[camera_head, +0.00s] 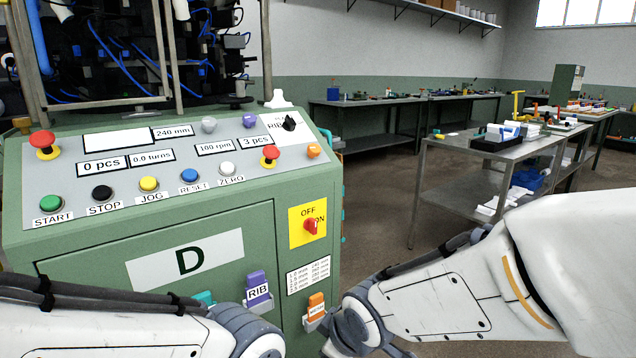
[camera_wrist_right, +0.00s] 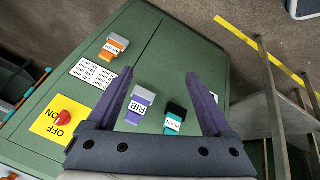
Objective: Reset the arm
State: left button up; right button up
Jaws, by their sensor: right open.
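My right arm (camera_head: 440,300) reaches in from the right in the head view, its wrist low before the green machine cabinet (camera_head: 60,255). In the right wrist view my right gripper (camera_wrist_right: 158,75) is open, with nothing between its fingers. Beyond the fingers is the cabinet front, with a purple RIB piece (camera_wrist_right: 141,103), a teal and black piece (camera_wrist_right: 174,118) and an orange piece (camera_wrist_right: 117,43). My left arm (camera_head: 120,325) comes in from the left at the bottom of the head view. Its gripper is out of frame.
The panel carries a row of buttons, two red mushroom knobs, and a red OFF/ON switch (camera_head: 311,226) on a yellow plate. A metal workbench (camera_head: 455,160) with trays stands at the right. Open floor (camera_head: 375,210) lies between it and the cabinet.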

jog(key=s+d+m+g+h, duration=0.15)
jog(key=s+m+g, duration=0.3)
jog(key=s, duration=1.25)
notch_tip(320, 180, up, 28)
jog(key=d+p, duration=0.1)
jog(key=p, duration=2.7)
jog(key=shift+s+f+g, duration=0.15)
jog(key=shift+s+g, duration=0.25)
jog(key=shift+g, duration=0.05)
jog(key=shift+d, duration=0.1)
